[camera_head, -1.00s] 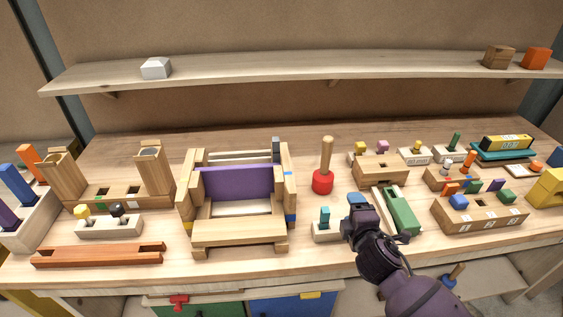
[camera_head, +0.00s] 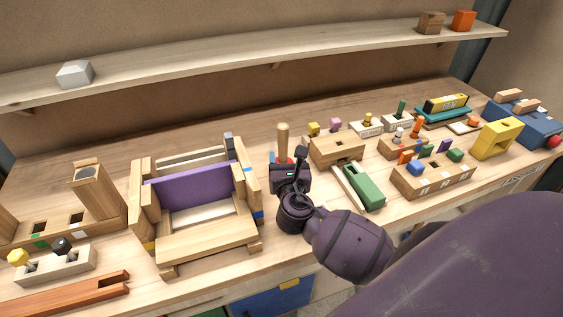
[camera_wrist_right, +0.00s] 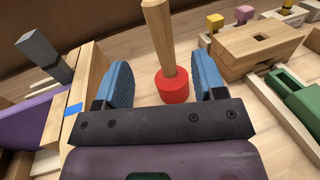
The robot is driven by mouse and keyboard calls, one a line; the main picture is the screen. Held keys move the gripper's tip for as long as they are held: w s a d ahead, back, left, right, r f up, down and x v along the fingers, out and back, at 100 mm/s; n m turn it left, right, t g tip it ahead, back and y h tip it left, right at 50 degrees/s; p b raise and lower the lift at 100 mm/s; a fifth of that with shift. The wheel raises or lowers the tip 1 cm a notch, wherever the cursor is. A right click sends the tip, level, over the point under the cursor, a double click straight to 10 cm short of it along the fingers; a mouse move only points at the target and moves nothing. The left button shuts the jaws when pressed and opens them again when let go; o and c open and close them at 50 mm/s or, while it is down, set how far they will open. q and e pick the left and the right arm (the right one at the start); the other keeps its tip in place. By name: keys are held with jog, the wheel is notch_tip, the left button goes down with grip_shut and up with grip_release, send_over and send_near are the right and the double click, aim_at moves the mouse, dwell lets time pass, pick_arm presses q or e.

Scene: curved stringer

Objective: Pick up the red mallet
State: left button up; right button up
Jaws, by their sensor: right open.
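The red mallet stands upright on its red head on the workbench, with its wooden handle pointing up. In the right wrist view its red head (camera_wrist_right: 173,86) and handle (camera_wrist_right: 160,35) show between the two blue finger pads. In the head view the handle (camera_head: 283,142) rises behind my right gripper (camera_head: 290,160), which hides most of the red head. My right gripper is open, and in the wrist view its fingers (camera_wrist_right: 163,82) stand apart on either side of the mallet with gaps. My left gripper is not in view.
A wooden frame with a purple panel (camera_head: 190,187) stands close to the left of my right gripper. A wooden block (camera_head: 338,150) and a green block on a tray (camera_head: 364,187) are close to the right. A shelf (camera_head: 200,75) runs along the back wall.

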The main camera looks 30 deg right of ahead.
aim_at(283, 139)
jog(key=x, duration=0.9)
jog(key=shift+w+d+p, duration=0.1)
jog(key=shift+w+p, duration=0.2)
jog(key=shift+w, duration=0.05)
jog(key=shift+c, duration=0.3)
jog(key=shift+r, duration=0.1)
grip_shut()
